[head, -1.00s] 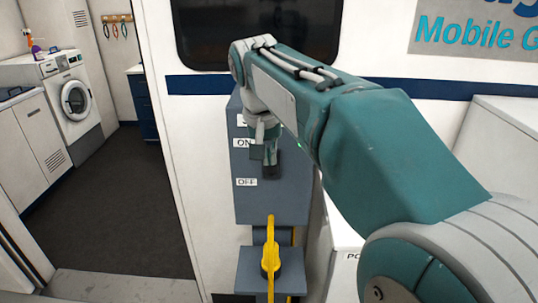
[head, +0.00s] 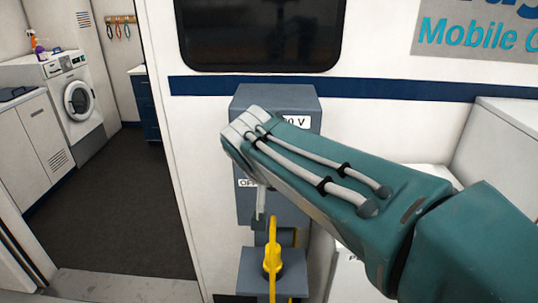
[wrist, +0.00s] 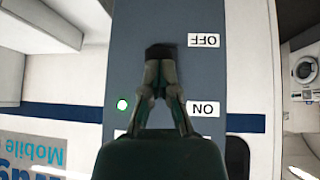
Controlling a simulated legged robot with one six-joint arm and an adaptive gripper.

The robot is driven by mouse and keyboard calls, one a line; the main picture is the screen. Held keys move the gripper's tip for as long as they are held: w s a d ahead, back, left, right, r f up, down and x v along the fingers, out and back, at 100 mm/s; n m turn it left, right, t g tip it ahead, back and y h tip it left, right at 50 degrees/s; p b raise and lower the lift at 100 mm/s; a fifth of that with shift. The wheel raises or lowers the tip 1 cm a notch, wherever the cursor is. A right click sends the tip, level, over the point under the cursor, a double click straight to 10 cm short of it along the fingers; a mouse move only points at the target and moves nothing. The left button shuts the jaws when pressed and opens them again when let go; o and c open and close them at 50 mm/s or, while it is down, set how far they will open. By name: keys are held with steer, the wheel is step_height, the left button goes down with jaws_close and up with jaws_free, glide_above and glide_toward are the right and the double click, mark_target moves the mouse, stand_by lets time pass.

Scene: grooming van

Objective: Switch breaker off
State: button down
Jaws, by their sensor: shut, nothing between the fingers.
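The grey breaker box (head: 275,97) is on the white wall in the head view, partly hidden by my arm. In the upside-down wrist view, its grey face (wrist: 230,70) carries an OFF label (wrist: 204,40) and an ON label (wrist: 205,108). A dark switch lever (wrist: 161,51) lies beside the OFF label, partly blurred. A green light (wrist: 122,104) is lit near the ON label. My gripper (wrist: 161,76) is shut and empty, its fingertips at the lever's near edge; I cannot tell whether they touch. In the head view my arm hides most of it.
A yellow handle (head: 272,256) on a smaller grey box (head: 248,268) sits just below the breaker box. White cabinets (head: 505,135) stand to the right. The doorway on the left opens on clear dark floor (head: 110,205) and a washing machine (head: 78,105).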

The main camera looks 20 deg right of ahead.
steer(key=shift+s+f+t+h, duration=0.2)
steer(key=shift+f+t+h, duration=0.2)
steer(key=shift+f+t, duration=0.55)
steer(key=shift+r, duration=0.15)
steer(key=shift+r, duration=0.7)
